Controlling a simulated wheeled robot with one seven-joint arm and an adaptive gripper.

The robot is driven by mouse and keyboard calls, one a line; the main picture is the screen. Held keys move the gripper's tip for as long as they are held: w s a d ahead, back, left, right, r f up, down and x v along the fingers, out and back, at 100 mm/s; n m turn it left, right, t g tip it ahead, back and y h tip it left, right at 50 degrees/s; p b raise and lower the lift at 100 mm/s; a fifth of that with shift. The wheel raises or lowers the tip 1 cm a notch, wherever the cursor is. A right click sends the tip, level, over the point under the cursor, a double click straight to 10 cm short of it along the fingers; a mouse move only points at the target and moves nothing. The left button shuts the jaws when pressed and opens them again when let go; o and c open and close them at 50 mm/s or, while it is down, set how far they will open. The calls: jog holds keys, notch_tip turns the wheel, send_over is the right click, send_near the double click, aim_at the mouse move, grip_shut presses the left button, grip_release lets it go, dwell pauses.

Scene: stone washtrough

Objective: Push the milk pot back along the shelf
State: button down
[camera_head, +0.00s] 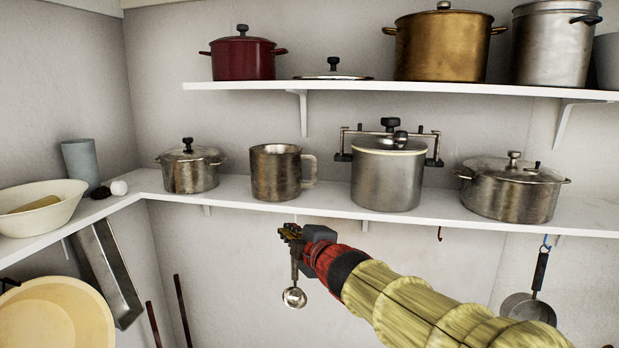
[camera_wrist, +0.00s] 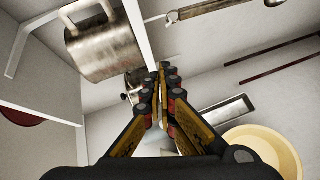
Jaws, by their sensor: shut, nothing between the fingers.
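The milk pot appears to be the worn metal pot with a side handle (camera_head: 276,173). It stands upright near the front of the lower shelf (camera_head: 330,200), between a small lidded pot and a pressure cooker, its handle to the right. In the wrist view the pot (camera_wrist: 104,48) is at the upper left, beyond the shelf's edge (camera_wrist: 138,28). My gripper (camera_head: 288,232) is shut and empty, in front of the shelf and slightly below its front edge in the head view. In the wrist view its fingertips (camera_wrist: 163,70) are together, apart from the pot.
The small lidded pot (camera_head: 191,171), pressure cooker (camera_head: 387,178) and wide lidded pot (camera_head: 510,190) share the shelf. A ladle (camera_head: 294,297) hangs below, near my gripper in the picture. An upper shelf (camera_head: 400,88) with pots runs above. A cream bowl (camera_head: 40,208) stands left.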

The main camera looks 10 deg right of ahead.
aim_at(275, 182)
jog(key=a+r+n+t+y, duration=0.1)
jog(key=a+r+n+y, duration=0.25)
jog(key=r, duration=0.25)
jog(key=shift+n+h, duration=0.35)
jog(key=shift+h, duration=0.1)
jog(key=p+x, duration=0.1)
jog(key=x, duration=0.2)
jog(key=d+p+x, duration=0.1)
jog(key=x, duration=0.3)
jog(key=d+p+x, duration=0.1)
jog(key=p+x, duration=0.1)
jog(key=x, duration=0.2)
jog(key=shift+w, duration=0.45)
jog(key=shift+w+d, duration=0.2)
jog(key=shift+w, duration=0.2)
jog(key=shift+w, duration=0.1)
jog(key=w+d, duration=0.1)
jog(key=w, duration=0.1)
jog(key=w+d+p, duration=0.1)
jog(key=w, duration=0.1)
jog(key=w+d+p, duration=0.1)
jog(key=w, duration=0.2)
jog(key=shift+d, duration=0.1)
